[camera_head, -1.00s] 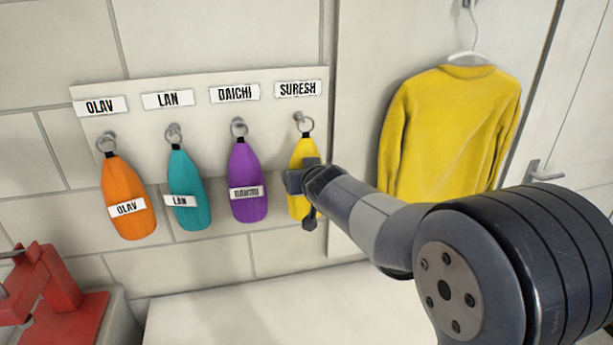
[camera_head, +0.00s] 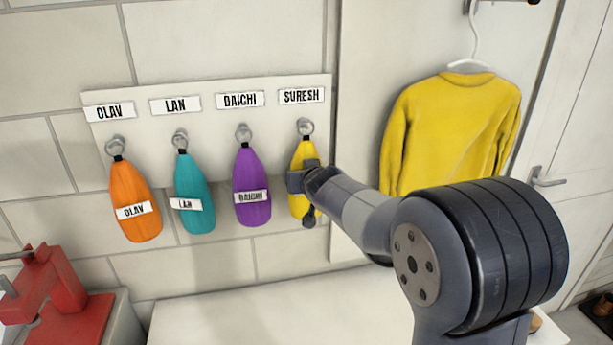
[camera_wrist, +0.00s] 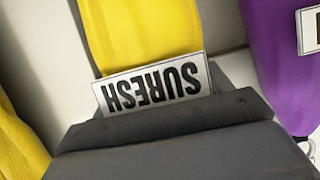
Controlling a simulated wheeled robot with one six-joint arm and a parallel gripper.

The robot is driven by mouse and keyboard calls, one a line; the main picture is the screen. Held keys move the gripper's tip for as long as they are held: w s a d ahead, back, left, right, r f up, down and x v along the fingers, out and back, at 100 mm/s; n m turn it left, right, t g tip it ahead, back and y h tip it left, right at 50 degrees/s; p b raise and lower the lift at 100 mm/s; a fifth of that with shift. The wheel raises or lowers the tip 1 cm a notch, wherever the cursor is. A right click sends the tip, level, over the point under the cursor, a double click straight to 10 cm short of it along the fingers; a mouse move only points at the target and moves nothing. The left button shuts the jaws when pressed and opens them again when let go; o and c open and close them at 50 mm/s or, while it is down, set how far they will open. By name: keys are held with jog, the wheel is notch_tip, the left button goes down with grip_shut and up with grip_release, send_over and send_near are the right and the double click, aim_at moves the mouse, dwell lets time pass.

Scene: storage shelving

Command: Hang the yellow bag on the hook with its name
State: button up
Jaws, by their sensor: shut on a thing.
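The yellow bag (camera_head: 303,152) hangs below the hook (camera_head: 305,124) under the label SURESH (camera_head: 301,96). Its ring is at that hook; I cannot tell for sure whether the ring is fully over it. My gripper (camera_head: 304,182) is shut on the yellow bag's middle and hides part of it. In the wrist view the yellow bag (camera_wrist: 140,30) shows its name tag SURESH (camera_wrist: 152,84), upside down, right at the gripper's edge.
The purple bag (camera_head: 251,190), teal bag (camera_head: 193,190) and orange bag (camera_head: 134,200) hang on hooks to the left. A yellow sweater (camera_head: 450,130) hangs to the right. A red device (camera_head: 45,290) stands at lower left. A pale surface (camera_head: 270,310) lies below.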

jog(key=shift+w, duration=0.15)
jog(key=o, duration=1.4)
jog(key=shift+d, duration=0.15)
jog(key=shift+c, duration=0.2)
jog(key=shift+r, duration=0.1)
